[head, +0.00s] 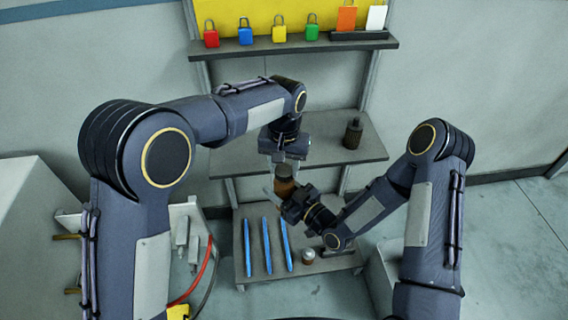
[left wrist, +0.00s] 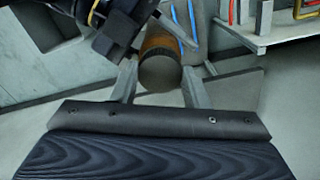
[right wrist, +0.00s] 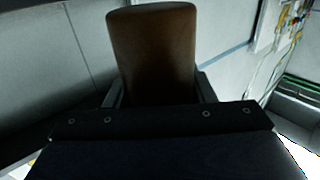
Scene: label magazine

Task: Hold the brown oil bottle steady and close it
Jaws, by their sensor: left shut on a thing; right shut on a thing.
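The brown oil bottle (head: 284,188) is held in the air in front of the shelves. My right gripper (head: 279,193) is shut around its body; the brown body (right wrist: 152,50) fills the space between the fingers in the right wrist view. My left gripper (head: 284,167) is directly above, at the bottle's top end. In the left wrist view its fingers are shut on a round grey-brown cap (left wrist: 160,73), with the brown body just beyond it. The cap is in line with the bottle. Whether it is fully seated cannot be told; the neck is hidden.
A dark bottle (head: 353,134) stands on the middle shelf (head: 330,152). Blue strips (head: 266,245) and a small jar (head: 308,256) are on the lower shelf. Coloured padlocks (head: 245,36) stand on the top shelf. Red and black cables hang at the left.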

